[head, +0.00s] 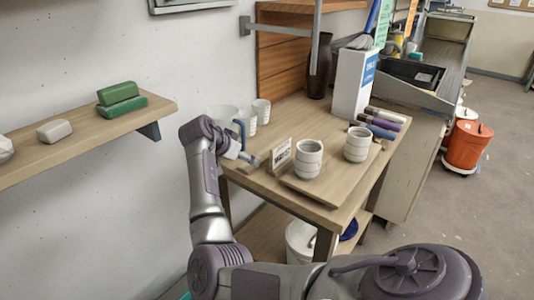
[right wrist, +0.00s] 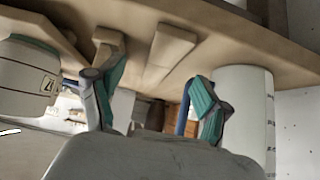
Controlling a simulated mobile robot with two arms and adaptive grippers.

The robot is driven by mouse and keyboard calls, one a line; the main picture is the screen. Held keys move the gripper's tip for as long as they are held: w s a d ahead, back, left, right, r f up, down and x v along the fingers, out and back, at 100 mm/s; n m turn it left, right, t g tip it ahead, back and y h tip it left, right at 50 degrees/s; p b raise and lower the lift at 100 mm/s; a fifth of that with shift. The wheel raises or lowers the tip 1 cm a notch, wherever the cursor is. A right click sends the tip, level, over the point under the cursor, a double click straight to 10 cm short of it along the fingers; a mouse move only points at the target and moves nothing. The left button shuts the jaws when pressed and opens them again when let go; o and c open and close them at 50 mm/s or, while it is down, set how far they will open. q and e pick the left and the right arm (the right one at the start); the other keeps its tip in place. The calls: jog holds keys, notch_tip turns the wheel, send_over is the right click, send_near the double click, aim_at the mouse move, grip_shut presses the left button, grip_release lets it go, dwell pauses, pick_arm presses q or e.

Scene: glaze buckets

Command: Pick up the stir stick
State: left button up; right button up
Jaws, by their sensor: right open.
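A flat wooden stick, which looks like the stir stick (head: 251,160), lies on the table near its left front edge. In the right wrist view, where the table appears at the top, a long pale wooden piece (right wrist: 170,48) that seems to be this stick lies ahead, between the lines of the fingers. My right gripper (head: 243,156) is at the table's left end, close to the stick. In its own view the right gripper (right wrist: 152,110) is open, with teal pads apart and nothing held between them. My left gripper is out of view.
White measuring cups (head: 262,110) and a jug (head: 221,115) stand behind my right gripper. A white box (head: 350,85) and glaze-coloured tubes (head: 385,123) are further right.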

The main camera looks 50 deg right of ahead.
jog(key=x, duration=0.5)
jog(key=shift+w+f+p, duration=0.2)
jog(key=shift+w+p, duration=0.2)
jog(key=shift+a, duration=0.1)
jog(key=shift+c, duration=0.2)
grip_shut()
jog(key=shift+r, duration=0.15)
